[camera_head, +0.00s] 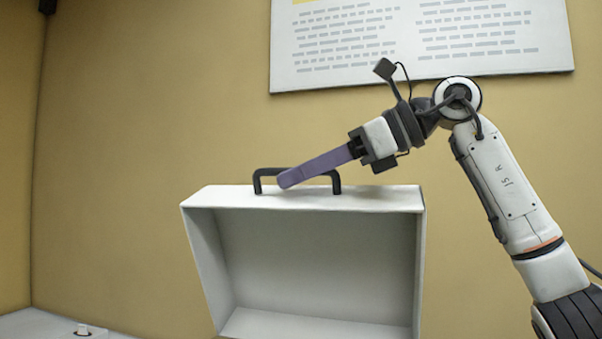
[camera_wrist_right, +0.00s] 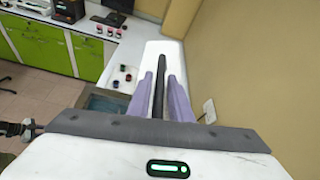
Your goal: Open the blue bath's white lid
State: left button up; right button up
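The white lid (camera_head: 310,200) stands raised and tilted in the head view, its hollow inside facing me. A dark handle (camera_head: 262,174) sits on its upper edge. My right gripper (camera_head: 290,179) reaches in from the right with purple fingers along the handle. In the right wrist view, the handle (camera_wrist_right: 159,85) lies closely between both fingers (camera_wrist_right: 163,85), which look shut on it. Part of the blue bath (camera_wrist_right: 100,104) shows left of the fingers in that view; it is out of the head view.
A yellow wall with a white text board (camera_head: 420,40) is behind the lid. In the right wrist view, a white counter holds a small tray of coloured-top containers (camera_wrist_right: 124,77) and several red-topped jars (camera_wrist_right: 97,28). Green cabinets (camera_wrist_right: 45,48) stand at the left.

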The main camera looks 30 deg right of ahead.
jog(key=shift+d, duration=0.1)
jog(key=v, duration=1)
jog(key=shift+s+r, duration=0.1)
jog(key=shift+s, duration=0.05)
